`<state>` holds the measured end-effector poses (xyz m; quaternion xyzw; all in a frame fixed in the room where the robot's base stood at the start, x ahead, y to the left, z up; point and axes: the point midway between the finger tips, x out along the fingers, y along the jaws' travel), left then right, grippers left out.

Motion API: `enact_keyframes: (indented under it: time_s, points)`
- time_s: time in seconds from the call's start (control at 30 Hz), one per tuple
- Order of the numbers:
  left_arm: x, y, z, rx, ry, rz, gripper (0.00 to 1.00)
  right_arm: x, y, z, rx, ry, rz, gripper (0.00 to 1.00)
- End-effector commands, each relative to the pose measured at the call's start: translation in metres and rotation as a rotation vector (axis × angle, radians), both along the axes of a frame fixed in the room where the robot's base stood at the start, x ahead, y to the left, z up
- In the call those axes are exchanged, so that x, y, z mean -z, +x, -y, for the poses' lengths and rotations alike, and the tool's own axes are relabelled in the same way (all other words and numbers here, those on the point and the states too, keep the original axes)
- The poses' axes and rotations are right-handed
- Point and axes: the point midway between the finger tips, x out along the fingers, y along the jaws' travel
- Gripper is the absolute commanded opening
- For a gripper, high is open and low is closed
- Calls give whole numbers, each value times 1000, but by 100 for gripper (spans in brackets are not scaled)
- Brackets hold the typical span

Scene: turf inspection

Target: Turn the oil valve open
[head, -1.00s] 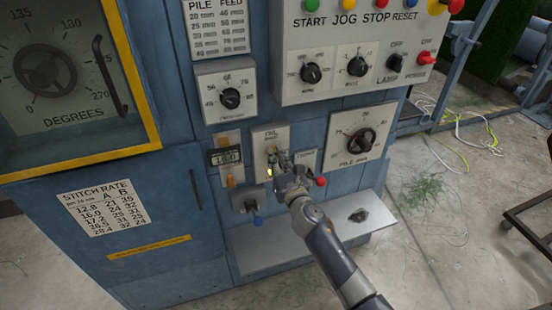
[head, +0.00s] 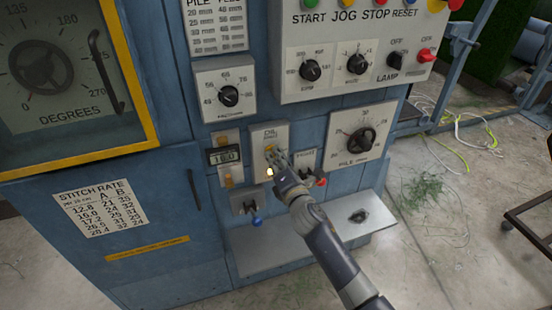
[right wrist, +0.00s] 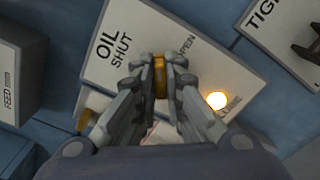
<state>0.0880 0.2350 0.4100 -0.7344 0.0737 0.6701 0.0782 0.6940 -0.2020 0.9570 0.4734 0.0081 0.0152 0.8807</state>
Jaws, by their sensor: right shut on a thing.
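The oil valve plate (head: 281,133) is a pale panel on the blue machine front. In the right wrist view the plate (right wrist: 108,67) reads OIL, SHUT and a partly covered OPEN. The valve handle (right wrist: 160,77) is a narrow brass-yellow piece. My right gripper (right wrist: 161,84) is shut on it, with a finger on each side; the fingers hide part of the handle. In the head view my right gripper (head: 275,156) is at the plate, its arm coming from the lower right. A small lamp (right wrist: 217,101) glows by the OPEN side. My left gripper is not in view.
A digital counter (head: 225,156) is left of the plate. A blue-tipped lever (head: 256,221) sits below, and a red-tipped lever (head: 321,182) is close to my right wrist. The pile dial (head: 362,139) is to the right. A metal shelf (head: 262,256) juts out below.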

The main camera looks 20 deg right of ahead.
Motion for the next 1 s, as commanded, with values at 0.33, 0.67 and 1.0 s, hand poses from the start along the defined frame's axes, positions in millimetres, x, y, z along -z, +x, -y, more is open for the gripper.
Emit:
enact_keyframes:
  time_s: [0.33,0.67,1.0]
  points:
    - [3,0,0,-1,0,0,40,2,0,1,1,315,-11,0]
    - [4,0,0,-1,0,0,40,2,0,1,0,518,-18,0]
    - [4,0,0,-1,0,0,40,3,0,1,1,597,-21,0]
